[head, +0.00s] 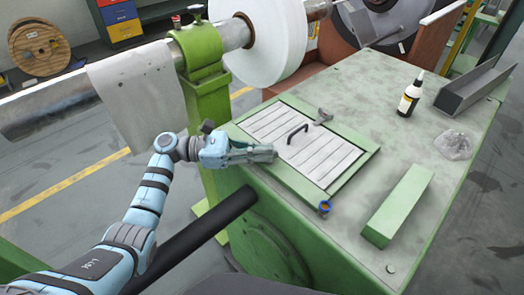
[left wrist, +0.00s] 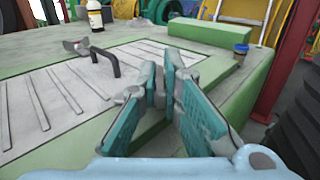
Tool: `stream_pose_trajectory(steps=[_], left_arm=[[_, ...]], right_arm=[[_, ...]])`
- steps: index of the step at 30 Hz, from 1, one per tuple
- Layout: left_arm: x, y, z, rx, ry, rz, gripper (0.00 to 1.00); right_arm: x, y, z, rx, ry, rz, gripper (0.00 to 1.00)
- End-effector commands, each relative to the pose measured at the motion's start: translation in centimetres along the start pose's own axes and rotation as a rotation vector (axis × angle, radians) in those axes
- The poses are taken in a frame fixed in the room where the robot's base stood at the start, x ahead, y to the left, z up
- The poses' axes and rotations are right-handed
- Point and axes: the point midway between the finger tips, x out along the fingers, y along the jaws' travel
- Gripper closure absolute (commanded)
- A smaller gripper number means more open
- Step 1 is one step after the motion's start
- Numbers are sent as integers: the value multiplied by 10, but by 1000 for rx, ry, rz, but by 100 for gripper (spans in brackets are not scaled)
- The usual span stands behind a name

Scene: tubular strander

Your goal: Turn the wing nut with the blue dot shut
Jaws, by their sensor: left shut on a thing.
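The wing nut with the blue dot (head: 325,207) sits at the near corner of the hatch on the green machine top. It also shows in the left wrist view (left wrist: 240,49), right of the fingers and apart from them. My left gripper (head: 272,153) is over the hatch's left edge, up and left of that nut. In the left wrist view its teal-padded fingers (left wrist: 163,78) converge at their tips. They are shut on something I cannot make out. A grey wing nut (head: 323,116) is at the hatch's far edge. My right gripper is not in view.
The slatted hatch (head: 278,122) has a dark raised handle (head: 297,133). A green block (head: 398,207) lies right of the blue-dot nut. A bottle (head: 410,96), a clear bag (head: 454,145) and a grey channel (head: 472,88) stand farther right. The surface between is clear.

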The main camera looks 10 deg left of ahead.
Motion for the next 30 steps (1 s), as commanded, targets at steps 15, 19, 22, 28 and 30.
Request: stream_pose_trajectory(steps=[15,19,22,28,30], left_arm=[[0,0,0,0,1,1,73],[-8,0,-1,0,3,2,73],[-29,0,-1,0,6,3,73],[-85,1,-1,-1,5,5,73],[-101,0,0,-1,3,4,73]], right_arm=[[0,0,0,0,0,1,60],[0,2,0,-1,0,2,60],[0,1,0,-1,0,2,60],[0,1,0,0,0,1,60],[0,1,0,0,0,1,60]])
